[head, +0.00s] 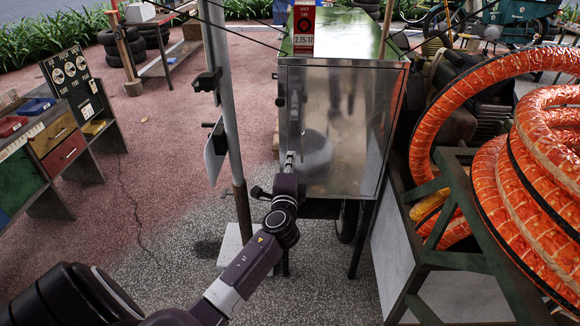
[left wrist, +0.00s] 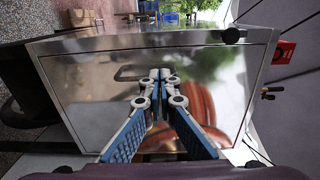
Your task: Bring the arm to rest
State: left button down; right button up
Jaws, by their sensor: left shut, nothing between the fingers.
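My left arm comes in from the lower left of the head view and reaches toward the front of a shiny metal cabinet (head: 345,130). My left gripper (head: 290,157) is in front of the cabinet door, near its left edge. In the left wrist view the gripper (left wrist: 160,75) has its blue-padded fingers together with nothing between them. The cabinet door (left wrist: 85,95) fills much of that view and looks shut. A door handle (left wrist: 130,72) shows just beyond the fingertips; I cannot tell whether they touch it. My right gripper is not in view.
A pale pole (head: 222,90) with a small white panel (head: 215,150) stands left of the gripper. Orange hose coils (head: 490,190) on a dark frame crowd the right. A bench with coloured bins (head: 60,145) stands far left. The paving between bench and pole is clear.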

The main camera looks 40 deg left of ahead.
pick_arm(q)
jog(key=s+d+f+n+g+h, duration=0.15)
jog(key=s+d+f, duration=0.3)
jog(key=f, duration=0.85)
jog(key=s+d+f+g+h, duration=0.3)
jog(key=s+f, duration=0.3)
jog(key=f, duration=0.6)
jog(key=s+d+f+n+g+h, duration=0.1)
jog(key=s+d+f+g+h, duration=0.15)
jog(key=s+f, duration=0.7)
jog(key=s+d+f+n+g+h, duration=0.15)
jog(key=s+d+f, duration=0.25)
jog(key=s+f, duration=0.45)
jog(key=s+d+f+n+g, duration=0.2)
jog(key=s+d+f+g, duration=0.1)
jog(key=s+f, duration=0.6)
jog(key=s+d+f+n+g, duration=0.1)
jog(key=s+d+f, duration=0.1)
jog(key=s, duration=0.7)
jog(key=s+d+f+n+g+h, duration=0.1)
jog(key=s+f, duration=0.4)
jog(key=s, duration=0.5)
jog(key=shift+d+n+g+p, duration=0.35)
jog(key=shift+n+p, duration=0.1)
jog(key=shift+n, duration=0.15)
jog(key=shift+w, duration=0.1)
